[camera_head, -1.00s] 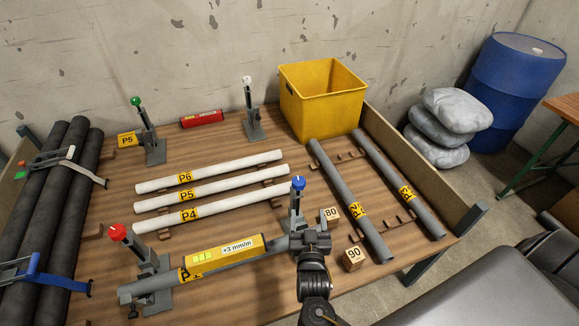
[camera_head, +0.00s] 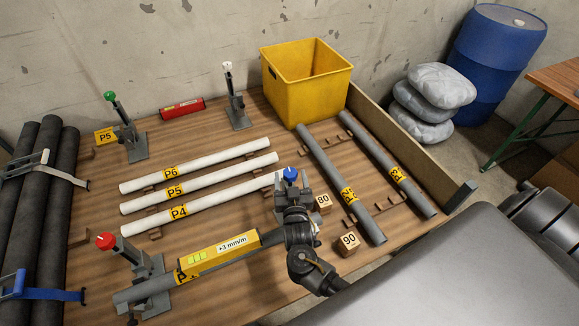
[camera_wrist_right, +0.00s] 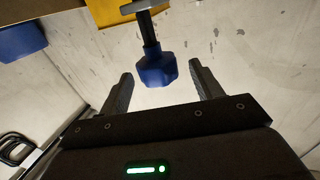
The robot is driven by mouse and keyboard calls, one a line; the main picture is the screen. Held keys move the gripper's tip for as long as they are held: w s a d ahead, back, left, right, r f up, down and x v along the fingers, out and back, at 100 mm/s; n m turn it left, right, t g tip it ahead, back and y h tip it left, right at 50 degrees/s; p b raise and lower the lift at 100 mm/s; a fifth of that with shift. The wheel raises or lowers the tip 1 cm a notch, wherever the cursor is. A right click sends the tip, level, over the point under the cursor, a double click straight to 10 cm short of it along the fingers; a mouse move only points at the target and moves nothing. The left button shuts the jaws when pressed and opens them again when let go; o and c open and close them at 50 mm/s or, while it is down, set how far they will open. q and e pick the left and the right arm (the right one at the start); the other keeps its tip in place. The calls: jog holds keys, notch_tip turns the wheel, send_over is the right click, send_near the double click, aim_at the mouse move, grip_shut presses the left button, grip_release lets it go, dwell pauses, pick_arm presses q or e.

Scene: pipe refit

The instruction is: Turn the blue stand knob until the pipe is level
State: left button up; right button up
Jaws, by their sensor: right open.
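The blue stand knob (camera_head: 290,174) tops the stand at the right end of the grey pipe (camera_head: 146,288). The red stand knob (camera_head: 106,241) tops the stand near the pipe's left end. A yellow level (camera_head: 218,251) lies on the pipe and reads +3 mm/m. My right gripper (camera_head: 293,192) is open close to the blue knob, its arm hiding the blue stand and the pipe's right end. In the right wrist view the blue knob (camera_wrist_right: 156,70) shows between the two open fingertips (camera_wrist_right: 160,80), with gaps on both sides. My left gripper is not in view.
White pipes (camera_head: 195,189) lie behind the level. Wooden blocks marked 80 (camera_head: 323,202) and 90 (camera_head: 348,243) sit right of my gripper, beside grey pipes (camera_head: 341,185). A yellow bin (camera_head: 306,84) stands at the back. Dark pipes (camera_head: 37,205) are strapped at left.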

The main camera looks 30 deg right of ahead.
aim_at(290, 168)
jog(key=x, duration=0.2)
jog(key=shift+w+d+r, duration=0.1)
jog(key=shift+w, duration=0.15)
jog(key=shift+w+d, duration=0.3)
jog(key=shift+w, duration=0.35)
jog(key=shift+c, duration=0.4)
jog(key=c, duration=0.9)
jog(key=shift+p, duration=0.3)
jog(key=shift+n+y, duration=0.3)
jog(key=shift+y, duration=0.2)
